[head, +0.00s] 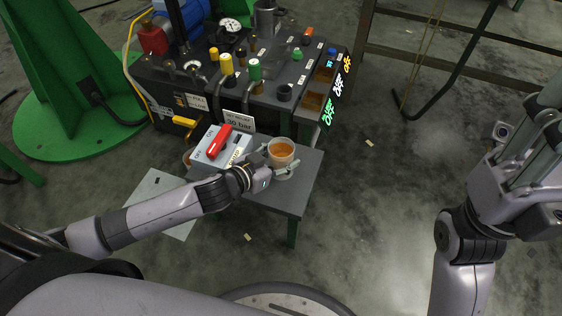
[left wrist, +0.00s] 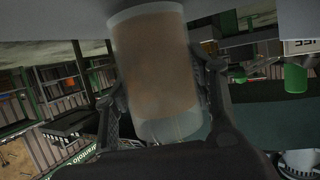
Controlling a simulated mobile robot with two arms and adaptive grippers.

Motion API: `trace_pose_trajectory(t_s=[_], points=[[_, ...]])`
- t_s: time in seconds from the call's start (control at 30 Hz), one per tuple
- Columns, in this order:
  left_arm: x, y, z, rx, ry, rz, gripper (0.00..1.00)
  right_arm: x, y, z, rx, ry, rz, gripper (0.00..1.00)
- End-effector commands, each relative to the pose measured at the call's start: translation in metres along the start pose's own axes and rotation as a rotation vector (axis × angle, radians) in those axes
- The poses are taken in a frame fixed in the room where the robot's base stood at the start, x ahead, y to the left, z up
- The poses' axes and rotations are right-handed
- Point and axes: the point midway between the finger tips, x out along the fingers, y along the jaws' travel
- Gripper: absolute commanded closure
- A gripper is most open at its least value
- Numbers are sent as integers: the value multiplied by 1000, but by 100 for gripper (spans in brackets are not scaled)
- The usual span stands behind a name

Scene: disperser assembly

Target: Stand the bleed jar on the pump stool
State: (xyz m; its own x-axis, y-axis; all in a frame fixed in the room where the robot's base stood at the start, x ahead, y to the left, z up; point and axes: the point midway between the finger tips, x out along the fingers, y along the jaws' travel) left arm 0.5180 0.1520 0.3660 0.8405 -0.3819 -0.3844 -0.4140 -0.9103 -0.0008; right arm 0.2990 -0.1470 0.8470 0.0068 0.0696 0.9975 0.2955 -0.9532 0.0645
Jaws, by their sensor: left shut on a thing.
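The bleed jar (head: 282,152) is a clear cup with amber liquid in it. It looks upright in the head view, over the grey top of the pump stool (head: 292,200), which has green legs. My left gripper (head: 283,168) is shut around the jar's side. In the left wrist view the jar (left wrist: 158,75) fills the space between the two fingers. I cannot tell whether the jar's base touches the stool top. My right gripper (head: 525,150) is at the right edge, away from the stool, with no object seen in it; its fingers are partly cut off.
A grey box with a red lever (head: 217,142) sits on the stool left of the jar. Behind stands a dark pump unit (head: 180,75) with gauges, coloured knobs and lit OFF signs. A green stand (head: 70,90) is at left. The floor right of the stool is mostly clear.

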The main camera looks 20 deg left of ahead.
Motion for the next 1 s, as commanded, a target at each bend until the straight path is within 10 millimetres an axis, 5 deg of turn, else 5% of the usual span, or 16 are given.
trace_pose_trajectory(t_s=[0.43,0.47,0.77,1.0], points=[[3,0,7,-1,1,0,80,2,0,0,-1,8,-4,60],[3,0,7,-1,1,0,48,2,0,0,-1,9,-4,60],[3,0,7,1,1,0,29,2,-1,0,-1,9,-5,60],[3,0,7,1,1,0,29,2,-1,0,-1,9,-5,60]])
